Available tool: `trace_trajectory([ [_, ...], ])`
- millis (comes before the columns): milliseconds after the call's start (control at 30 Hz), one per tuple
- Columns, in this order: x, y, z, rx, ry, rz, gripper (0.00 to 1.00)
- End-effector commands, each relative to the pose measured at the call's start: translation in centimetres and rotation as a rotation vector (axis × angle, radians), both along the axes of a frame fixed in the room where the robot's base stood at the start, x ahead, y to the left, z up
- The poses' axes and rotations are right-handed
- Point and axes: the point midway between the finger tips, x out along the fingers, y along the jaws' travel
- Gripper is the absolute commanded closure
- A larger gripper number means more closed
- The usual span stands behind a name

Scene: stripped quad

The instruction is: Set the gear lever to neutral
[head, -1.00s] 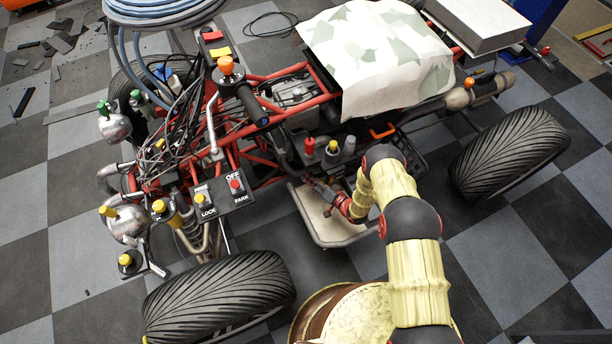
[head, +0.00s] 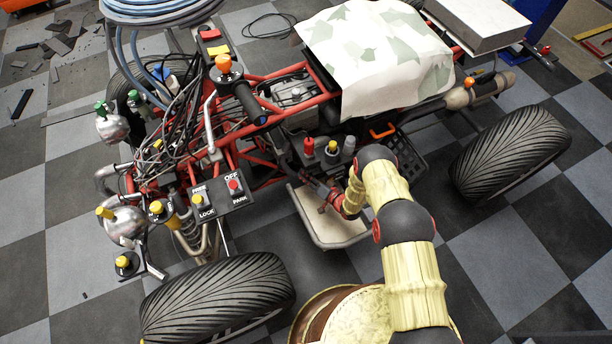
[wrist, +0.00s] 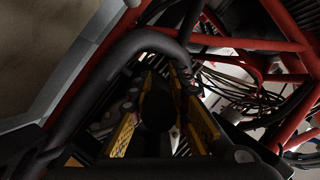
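My gripper (head: 318,187) reaches in at the near side of the quad's frame, above the pale footboard. In the wrist view its two yellow-sided fingers (wrist: 160,88) stand apart, so it is open. A dark rounded shape (wrist: 157,110) shows between them; I cannot tell whether it is part of a lever or touches the fingers. A thick dark curved bar (wrist: 95,75) passes close by on the left. I cannot identify the gear lever for certain. A red knob (head: 308,147), a yellow knob (head: 332,147) and a grey knob (head: 349,144) stand just beyond my gripper.
A switch panel (head: 222,198) marked LOCK, OFF and PARK lies left of my gripper. The footboard (head: 335,230) is below it. Red frame tubes (wrist: 245,45) and loose cables (wrist: 235,85) crowd the right of the wrist view. A front tyre (head: 215,295) stands at near left.

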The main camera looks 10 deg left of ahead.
Motion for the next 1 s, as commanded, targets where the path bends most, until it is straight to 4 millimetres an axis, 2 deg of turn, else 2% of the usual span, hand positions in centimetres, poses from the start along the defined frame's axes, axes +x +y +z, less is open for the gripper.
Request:
trace_trajectory([
  [267,0.01,-0.02,-0.02,-0.001,0.000,-0.001,1.00],
  [1000,-0.01,-0.06,-0.04,0.000,0.001,-0.001,1.00],
])
